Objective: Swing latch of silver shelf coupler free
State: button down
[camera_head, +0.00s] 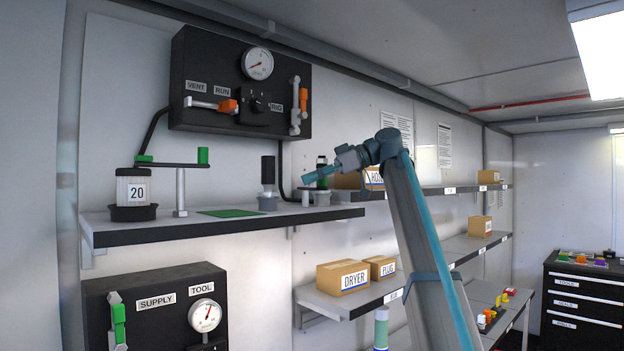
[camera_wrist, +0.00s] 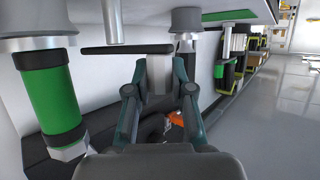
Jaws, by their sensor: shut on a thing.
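The silver coupler (camera_head: 322,198) stands at the right end of the upper shelf with a green cylinder in it. In the wrist view, upside down, the coupler (camera_wrist: 35,25) is at upper left with the green cylinder (camera_wrist: 45,98). Between it and a second coupler (camera_wrist: 186,18) is a short silver post (camera_wrist: 112,20) with a flat dark latch bar (camera_wrist: 108,49) across its end. My gripper (camera_wrist: 162,58) is shut on the bar's right end, away from the green cylinder. In the head view my gripper (camera_head: 308,179) is above the post; the latch is hard to make out.
A dark cylinder (camera_head: 268,170) stands in the second coupler, left of my gripper. A black panel (camera_head: 240,85) with gauge and levers hangs behind and above. A green mat (camera_head: 229,212) lies on the bare shelf. Boxes (camera_head: 342,277) stand on the shelf below.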

jog(key=c, duration=1)
grip_release()
jog(key=shift+d, duration=0.15)
jog(key=shift+d+r, duration=0.15)
jog(key=shift+d, duration=0.15)
jog(key=d, duration=1.2)
jog(key=shift+w+d, duration=0.15)
jog(key=shift+w, duration=0.1)
